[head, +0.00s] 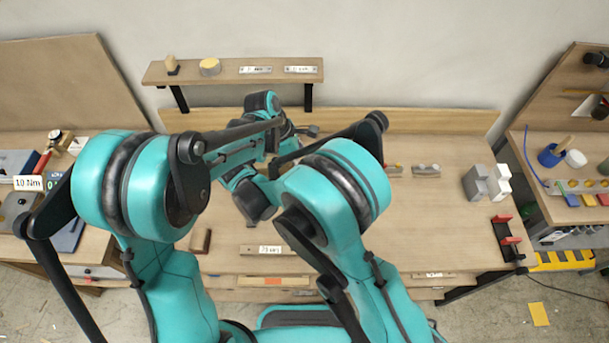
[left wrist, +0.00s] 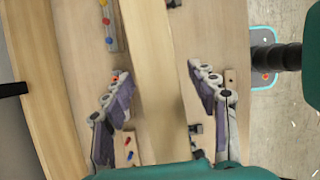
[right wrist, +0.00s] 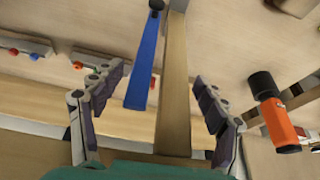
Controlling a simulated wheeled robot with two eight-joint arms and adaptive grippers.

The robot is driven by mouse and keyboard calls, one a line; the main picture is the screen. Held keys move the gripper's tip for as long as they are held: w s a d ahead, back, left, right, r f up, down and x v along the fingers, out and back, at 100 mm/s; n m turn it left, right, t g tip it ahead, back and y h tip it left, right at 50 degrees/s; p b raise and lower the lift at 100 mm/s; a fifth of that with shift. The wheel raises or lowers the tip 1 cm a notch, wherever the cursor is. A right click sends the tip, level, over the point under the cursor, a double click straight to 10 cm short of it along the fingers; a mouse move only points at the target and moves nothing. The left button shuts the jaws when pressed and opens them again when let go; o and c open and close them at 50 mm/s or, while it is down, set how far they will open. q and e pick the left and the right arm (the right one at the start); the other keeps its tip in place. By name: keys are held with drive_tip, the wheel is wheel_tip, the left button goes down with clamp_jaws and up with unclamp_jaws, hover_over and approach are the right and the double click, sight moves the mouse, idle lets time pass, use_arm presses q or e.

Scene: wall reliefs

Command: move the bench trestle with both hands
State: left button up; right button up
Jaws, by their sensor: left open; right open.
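A long pale wooden bar, which looks like the top of the bench trestle, runs between the jaws in the left wrist view (left wrist: 160,105) and in the right wrist view (right wrist: 174,100). My left gripper (left wrist: 156,72) is open, its fingers on either side of the bar with gaps on both sides. My right gripper (right wrist: 161,75) is open, its fingers to the left and right of the bar. I cannot tell the height of either gripper over the bar. In the head view my arms hide the trestle and both gripper tips.
A blue bar (right wrist: 145,60) and an orange-and-black tool (right wrist: 278,115) lie near my right gripper. A wall shelf (head: 230,70) stands above the workbench (head: 430,225). Grey and white blocks (head: 487,183) and a red-and-black rack (head: 507,238) are at the right; the bench between is mostly clear.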

use_arm(q)
drive_tip(key=c, duration=1.2)
use_arm(e)
drive_tip(key=c, duration=1.2)
use_arm(q)
clamp_jaws()
use_arm(e)
clamp_jaws()
use_arm(q)
drive_tip(key=shift+r, duration=0.1)
use_arm(e)
drive_tip(key=shift+r, duration=0.1)
